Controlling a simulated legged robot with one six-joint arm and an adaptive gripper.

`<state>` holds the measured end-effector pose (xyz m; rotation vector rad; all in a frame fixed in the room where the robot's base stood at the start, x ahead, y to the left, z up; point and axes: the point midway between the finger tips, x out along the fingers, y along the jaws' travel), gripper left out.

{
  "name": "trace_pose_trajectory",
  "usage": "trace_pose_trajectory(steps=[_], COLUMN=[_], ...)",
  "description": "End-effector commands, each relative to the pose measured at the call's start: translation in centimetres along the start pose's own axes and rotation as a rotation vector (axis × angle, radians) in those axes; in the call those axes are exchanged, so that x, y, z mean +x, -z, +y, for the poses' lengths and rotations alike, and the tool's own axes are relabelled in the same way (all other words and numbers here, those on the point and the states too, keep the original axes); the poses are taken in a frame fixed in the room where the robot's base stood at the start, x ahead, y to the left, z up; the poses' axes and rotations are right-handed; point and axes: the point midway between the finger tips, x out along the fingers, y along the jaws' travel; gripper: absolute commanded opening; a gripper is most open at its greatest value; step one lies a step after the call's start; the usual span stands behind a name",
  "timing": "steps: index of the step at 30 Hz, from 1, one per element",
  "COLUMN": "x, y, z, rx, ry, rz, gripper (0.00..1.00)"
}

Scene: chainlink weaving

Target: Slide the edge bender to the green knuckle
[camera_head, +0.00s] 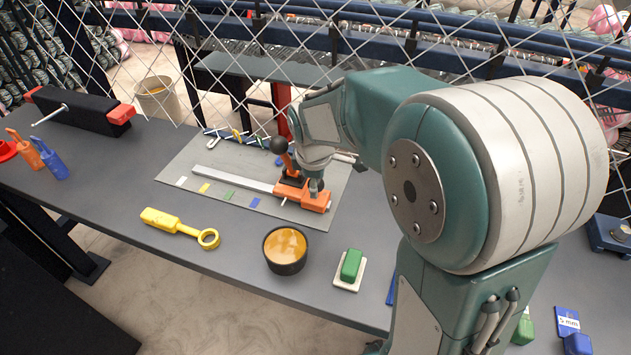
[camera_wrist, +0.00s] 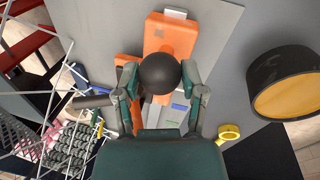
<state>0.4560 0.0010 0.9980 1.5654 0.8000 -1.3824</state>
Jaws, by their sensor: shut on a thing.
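The edge bender (camera_head: 310,198) is an orange carriage with a tilted lever and a black ball knob (camera_head: 279,145). It sits at the right end of a pale rail (camera_head: 235,180) on a grey plate (camera_head: 315,215), right of the blue mark (camera_head: 254,202). The green mark (camera_head: 229,195) lies further left, between yellow and blue. My gripper (camera_head: 314,184) points down at the bender, its fingers shut on part of it. In the wrist view the knob (camera_wrist: 160,73) shows between the fingers and hides the exact contact. I cannot clearly pick out a green knuckle on the mesh.
Chain-link mesh (camera_head: 290,70) hangs behind the plate, with coloured wire ends near its back edge. A yellow ring tool (camera_head: 180,227), a black bowl (camera_head: 285,250) with orange contents and a green block (camera_head: 351,264) lie in front. The rail left of the bender looks clear.

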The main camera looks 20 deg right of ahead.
Motion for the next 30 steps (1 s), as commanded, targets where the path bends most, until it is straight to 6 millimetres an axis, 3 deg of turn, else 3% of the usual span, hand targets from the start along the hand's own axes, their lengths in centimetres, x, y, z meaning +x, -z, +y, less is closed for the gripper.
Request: trace_pose_trajectory(steps=[5, 12, 18, 23, 30], x=[0.2, 0.5, 0.7, 0.7, 0.7], y=[1.4, 8.1, 12.2, 13.6, 13.7], z=[0.3, 1.6, 2.4, 2.7, 2.7], rx=[-0.003, -0.006, -0.003, -0.001, 0.000], ry=[0.003, 0.001, 0.002, 0.002, 0.002], rz=[-0.001, 0.001, -0.001, -0.001, -0.001], gripper=[0.00, 0.00, 0.00, 0.00, 0.00])
